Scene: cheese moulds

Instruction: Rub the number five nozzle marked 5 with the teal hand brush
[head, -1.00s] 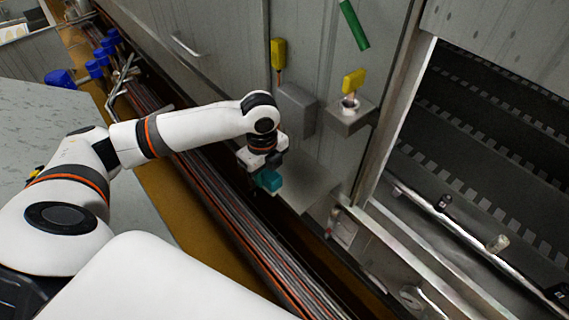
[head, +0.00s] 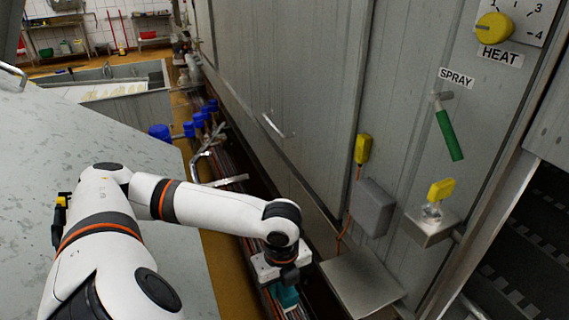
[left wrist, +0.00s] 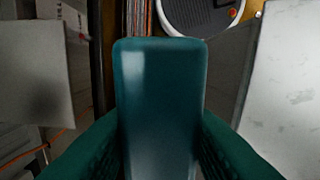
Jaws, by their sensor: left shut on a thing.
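My left gripper (head: 277,277) hangs at the end of the left arm, low in the middle of the head view, beside the steel wall. It is shut on the teal hand brush (head: 287,296), whose teal body shows just below it. In the left wrist view the brush (left wrist: 160,95) is a smooth teal block between the two dark green fingers (left wrist: 158,125). Its bristles are not visible. The number five nozzle is not in view in either picture now. My right gripper is not in view.
A small steel shelf (head: 362,283) juts from the wall right of the gripper. A grey box (head: 373,207), a bracket (head: 428,229), a green spray handle (head: 449,135) and a yellow heat dial (head: 494,27) are on the wall. A steel surface (head: 75,125) lies at left.

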